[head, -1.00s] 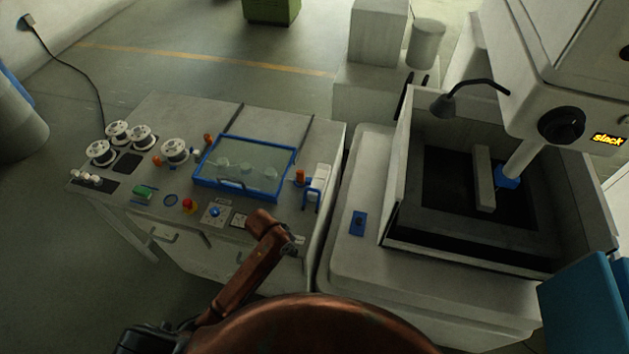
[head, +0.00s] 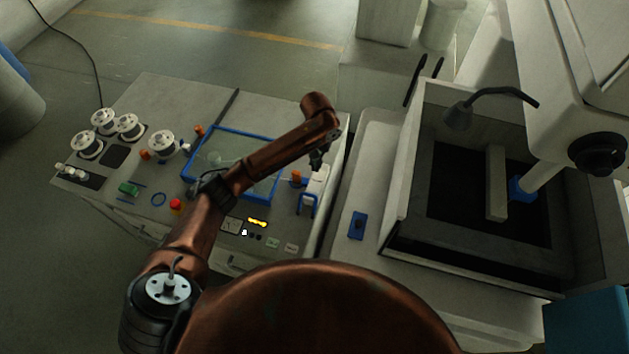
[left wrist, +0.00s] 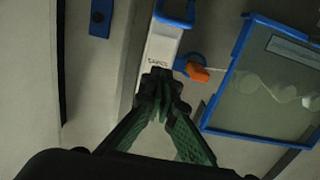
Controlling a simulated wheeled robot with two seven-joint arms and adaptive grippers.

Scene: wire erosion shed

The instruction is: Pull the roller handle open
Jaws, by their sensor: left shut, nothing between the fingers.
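The likely roller handle is a blue bracket-shaped handle (head: 307,198) at the right end of the pale bench, by a white block (head: 318,180). In the left wrist view the blue handle (left wrist: 176,12) shows at the top, at the end of the white labelled block (left wrist: 160,50); the label is too small to read surely. My left gripper (head: 317,162) is shut and empty above the block's far end. In the left wrist view its fingertips (left wrist: 160,78) are together over the block's near end, apart from the handle; contact with the block cannot be told. My right gripper is out of view.
An orange knob (head: 296,177) with a blue base sits beside the block. A blue-framed clear lid (head: 215,130) lies left, partly behind my arm. Several white spools (head: 104,120) stand farther left. The machine tank (head: 410,150) stands right, beyond a narrow gap.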

